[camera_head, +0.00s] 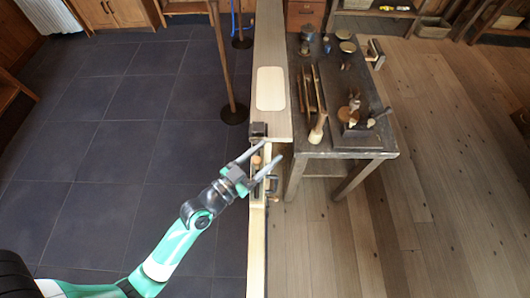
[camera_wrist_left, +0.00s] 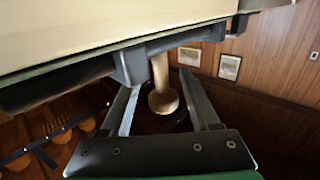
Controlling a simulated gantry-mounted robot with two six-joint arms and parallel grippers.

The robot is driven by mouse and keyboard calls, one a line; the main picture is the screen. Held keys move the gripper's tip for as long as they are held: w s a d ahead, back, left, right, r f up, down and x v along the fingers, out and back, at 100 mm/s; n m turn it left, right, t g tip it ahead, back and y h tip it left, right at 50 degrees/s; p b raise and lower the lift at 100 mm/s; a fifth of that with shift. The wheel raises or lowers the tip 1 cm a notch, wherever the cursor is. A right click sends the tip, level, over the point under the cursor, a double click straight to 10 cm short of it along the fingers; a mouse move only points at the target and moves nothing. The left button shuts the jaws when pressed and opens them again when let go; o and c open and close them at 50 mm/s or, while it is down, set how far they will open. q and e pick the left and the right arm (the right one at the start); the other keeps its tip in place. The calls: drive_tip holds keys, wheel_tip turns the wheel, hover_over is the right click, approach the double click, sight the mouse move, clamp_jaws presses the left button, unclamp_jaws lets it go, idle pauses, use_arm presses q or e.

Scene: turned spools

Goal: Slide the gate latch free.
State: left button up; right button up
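The gate is a long pale wooden piece (camera_head: 272,60) running down the middle of the head view. Its latch has a dark block (camera_head: 258,129) and a turned wooden knob (camera_head: 256,161). My left gripper (camera_head: 268,154) is open, its fingers on both sides of the knob. In the left wrist view the knob (camera_wrist_left: 162,98) hangs between the spread fingers of my left gripper (camera_wrist_left: 160,92), with a visible gap to each. A dark bar with a block (camera_wrist_left: 129,66) lies just beyond the left finger. My right gripper is not in view.
A dark workbench (camera_head: 350,141) with wooden tools and jars stands right of the gate. A thin brown post (camera_head: 228,70) on a round base stands to the left. Dark tiled floor (camera_head: 110,130) is open on the left, plank floor (camera_head: 430,200) on the right.

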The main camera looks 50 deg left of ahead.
use_arm(q)
drive_tip(key=s+b, duration=0.4)
drive_tip(key=s, duration=0.7)
drive_tip(key=shift+s, duration=0.3)
